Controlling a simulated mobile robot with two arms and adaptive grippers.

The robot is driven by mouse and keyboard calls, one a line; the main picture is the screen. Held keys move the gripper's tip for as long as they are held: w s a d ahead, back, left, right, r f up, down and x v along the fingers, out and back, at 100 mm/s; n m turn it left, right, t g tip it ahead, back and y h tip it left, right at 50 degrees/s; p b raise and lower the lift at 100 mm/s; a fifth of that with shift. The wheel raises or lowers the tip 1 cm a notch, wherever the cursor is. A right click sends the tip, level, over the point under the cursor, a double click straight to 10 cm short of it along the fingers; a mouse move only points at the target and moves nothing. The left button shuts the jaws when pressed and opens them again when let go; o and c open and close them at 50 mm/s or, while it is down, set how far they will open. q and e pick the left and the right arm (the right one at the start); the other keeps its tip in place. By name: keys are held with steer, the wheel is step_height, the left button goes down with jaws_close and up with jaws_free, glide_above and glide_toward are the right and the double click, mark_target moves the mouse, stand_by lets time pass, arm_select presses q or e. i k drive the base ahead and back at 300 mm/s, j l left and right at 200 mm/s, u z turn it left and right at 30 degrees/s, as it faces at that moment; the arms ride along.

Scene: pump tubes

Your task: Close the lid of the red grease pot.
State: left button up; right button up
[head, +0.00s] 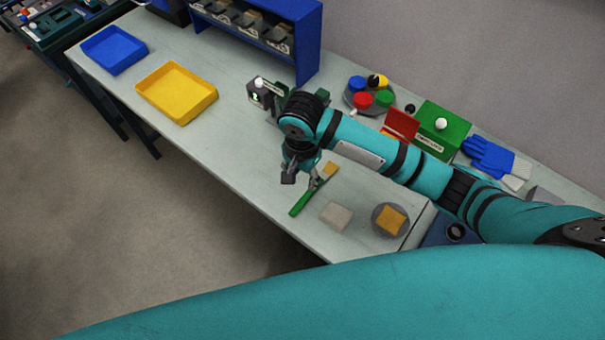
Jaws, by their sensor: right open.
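A round grey tray (349,98) at the back holds small round pots with coloured lids. The red one (362,100) is at its front, and its lid looks down, though it is too small to be sure. Right of the tray, a red flap (402,123) stands raised beside a green box (440,126); I cannot tell which is the grease pot. My right gripper (303,181) is open, pointing down above the bench near a green-handled brush (300,205), well in front of the pots. My left gripper is out of view.
A grey block (336,215) and a round dish with an orange-yellow block (391,219) lie near the front edge. Blue gloves (490,156) lie at the back right. A blue rack (260,28), yellow tray (177,92) and blue tray (115,50) stand left.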

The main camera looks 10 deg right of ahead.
mark_target(398, 121)
steer(key=z, duration=1.2)
steer(key=k, duration=0.5)
